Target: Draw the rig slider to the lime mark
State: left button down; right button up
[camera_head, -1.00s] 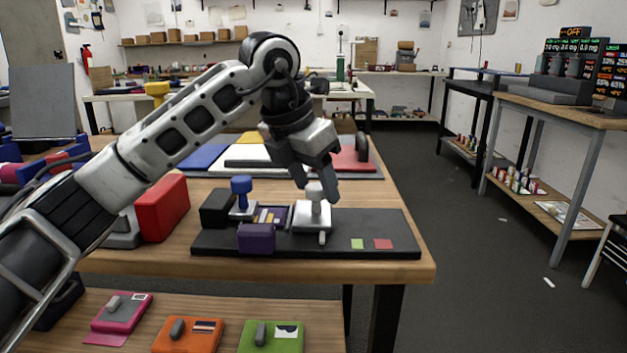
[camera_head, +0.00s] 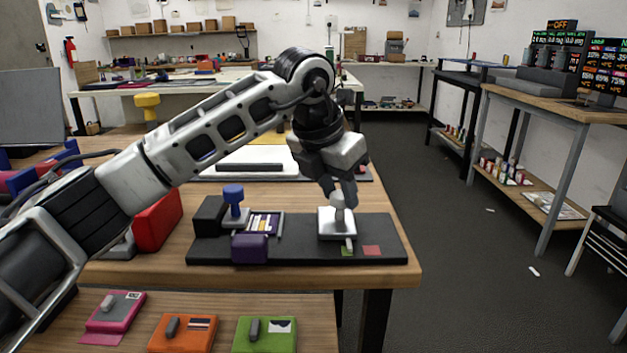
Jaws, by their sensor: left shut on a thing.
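The rig slider (camera_head: 334,228) is a pale grey block with a round knob on top, on the dark rig base (camera_head: 215,255). My left gripper (camera_head: 340,196) comes down from above and is shut on the slider's knob. The slider's small white pointer (camera_head: 349,243) sticks out at its front right. It lines up with the lime mark (camera_head: 347,252), covering its upper edge. A red mark (camera_head: 371,250) lies just to the right. My right gripper is not in view.
A blue knob (camera_head: 233,194), a black block (camera_head: 208,216), a printed card (camera_head: 263,223) and a purple block (camera_head: 249,247) occupy the rig's left half. The base is bare right of the slider. A red block (camera_head: 158,221) stands farther left on the table.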

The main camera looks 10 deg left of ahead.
pick_arm(q)
jog(key=shift+r, duration=0.1)
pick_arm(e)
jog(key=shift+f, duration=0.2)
pick_arm(q)
jog(key=c, duration=1.1)
grip_release()
jog(key=shift+c, duration=0.2)
jog(key=shift+o, duration=0.5)
jog(key=shift+a, duration=0.1)
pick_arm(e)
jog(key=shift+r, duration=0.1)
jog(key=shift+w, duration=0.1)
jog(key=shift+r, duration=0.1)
pick_arm(q)
jog(key=shift+s+a+r, duration=0.1)
jog(key=shift+r, duration=0.15)
jog(key=v, duration=1.5)
jog(key=shift+p, duration=0.4)
jog(key=shift+s+r, duration=0.1)
jog(key=shift+s, duration=0.05)
